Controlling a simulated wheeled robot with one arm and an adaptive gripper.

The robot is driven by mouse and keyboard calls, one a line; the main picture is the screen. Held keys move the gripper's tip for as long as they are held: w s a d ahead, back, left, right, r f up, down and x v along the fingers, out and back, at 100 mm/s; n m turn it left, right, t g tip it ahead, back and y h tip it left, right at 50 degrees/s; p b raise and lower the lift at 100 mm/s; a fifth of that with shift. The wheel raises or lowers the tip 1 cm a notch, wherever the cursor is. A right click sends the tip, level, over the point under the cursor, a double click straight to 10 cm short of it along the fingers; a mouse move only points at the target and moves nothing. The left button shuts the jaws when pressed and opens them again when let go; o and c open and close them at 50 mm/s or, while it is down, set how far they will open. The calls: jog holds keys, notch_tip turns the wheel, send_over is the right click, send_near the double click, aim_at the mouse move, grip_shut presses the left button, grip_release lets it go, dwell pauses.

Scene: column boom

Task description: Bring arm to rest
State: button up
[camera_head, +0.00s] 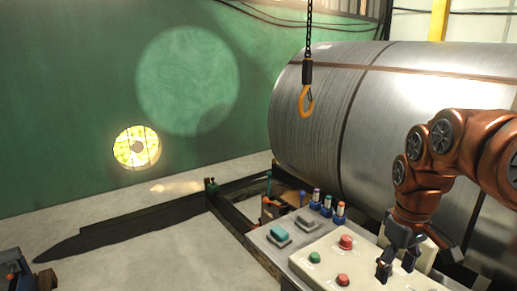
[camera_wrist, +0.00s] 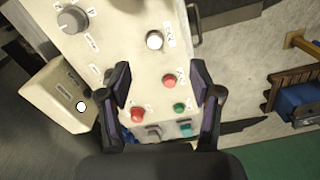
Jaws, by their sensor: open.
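My gripper (camera_head: 398,262) is at the end of my copper-coloured arm, at the right of the head view, over a pale control panel (camera_head: 322,262). In the wrist view my gripper (camera_wrist: 160,88) has its two dark fingers spread apart with nothing between them. The panel (camera_wrist: 125,55) lies beyond the fingers, with a white button (camera_wrist: 154,40), a red button (camera_wrist: 169,81), a second red button (camera_wrist: 138,114), a green button (camera_wrist: 179,107) and a grey knob (camera_wrist: 71,19). I cannot tell the exact gap between fingertips and panel.
A large banded metal coil (camera_head: 320,120) fills the right behind the panel. An orange hook (camera_head: 305,100) hangs on a chain before it. Small coloured-top items (camera_head: 327,205) stand beside the panel. The concrete floor (camera_head: 150,245) at left is mostly clear.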

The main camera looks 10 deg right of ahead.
jog(key=s+a+f+m+p, duration=0.1)
jog(key=s+a+f, duration=0.2)
jog(key=s+a, duration=0.5)
jog(key=s+a+f+m+g+p, duration=0.1)
jog(key=s+a+f, duration=0.3)
jog(key=s+a, duration=0.4)
jog(key=shift+s+a+g, duration=0.25)
jog(key=shift+s+g, duration=0.05)
jog(key=shift+s, duration=0.8)
